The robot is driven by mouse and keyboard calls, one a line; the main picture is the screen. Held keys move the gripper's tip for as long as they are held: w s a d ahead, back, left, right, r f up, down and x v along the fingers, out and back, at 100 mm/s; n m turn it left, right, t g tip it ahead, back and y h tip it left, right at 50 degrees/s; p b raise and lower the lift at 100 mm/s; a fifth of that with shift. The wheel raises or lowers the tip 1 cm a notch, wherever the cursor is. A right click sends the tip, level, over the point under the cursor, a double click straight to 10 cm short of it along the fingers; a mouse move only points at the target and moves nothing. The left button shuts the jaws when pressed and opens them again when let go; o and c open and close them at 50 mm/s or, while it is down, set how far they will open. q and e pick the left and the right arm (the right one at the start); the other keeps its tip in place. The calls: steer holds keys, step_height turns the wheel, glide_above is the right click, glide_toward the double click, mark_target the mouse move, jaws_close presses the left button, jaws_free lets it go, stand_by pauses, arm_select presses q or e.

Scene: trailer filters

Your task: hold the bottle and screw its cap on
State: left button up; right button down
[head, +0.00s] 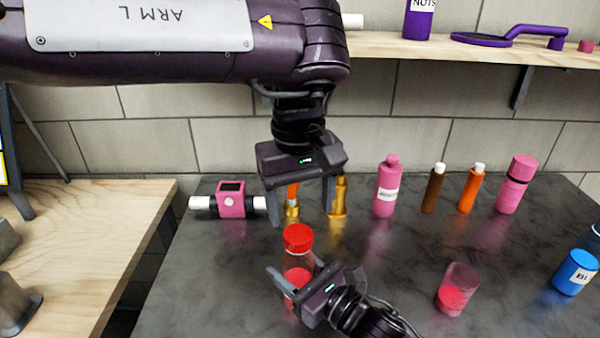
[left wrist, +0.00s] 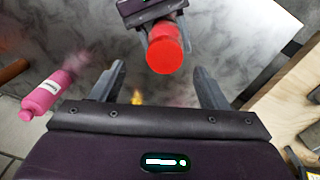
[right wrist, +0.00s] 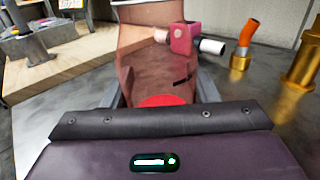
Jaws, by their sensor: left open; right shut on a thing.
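A clear bottle (head: 297,264) with red contents stands on the dark counter, its red cap (head: 298,237) sitting on top. My right gripper (head: 290,284) is shut on the bottle's body; the bottle fills the space between its fingers in the right wrist view (right wrist: 160,75). My left gripper (head: 302,212) points down, open and empty, above and behind the cap. In the left wrist view the red cap (left wrist: 164,56) lies beyond the open fingers (left wrist: 155,88), not between them. Whether the cap is threaded on cannot be told.
Behind stand a pink device (head: 231,201), brass fittings (head: 338,196), a pink bottle (head: 386,188), brown and orange bottles and a pink flask (head: 516,184). A red-filled glass (head: 457,290) and blue jar (head: 575,272) are at right. The counter left of the bottle is clear.

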arm_select(q)
step_height(320, 180, up, 7)
steer(key=shift+f, duration=0.1)
arm_select(e)
steer(key=shift+c, duration=2.3)
jaws_free()
steer(key=shift+s+d+f, duration=0.15)
steer(key=shift+s+d, duration=0.15)
steer(key=shift+d, duration=0.1)
steer(key=b+v, duration=0.1)
steer(key=v, duration=0.5)
steer(key=shift+s, duration=0.1)
arm_select(q)
steer(key=shift+f, duration=0.65)
arm_select(e)
steer(key=shift+s+d, duration=0.25)
steer(key=shift+d, duration=0.05)
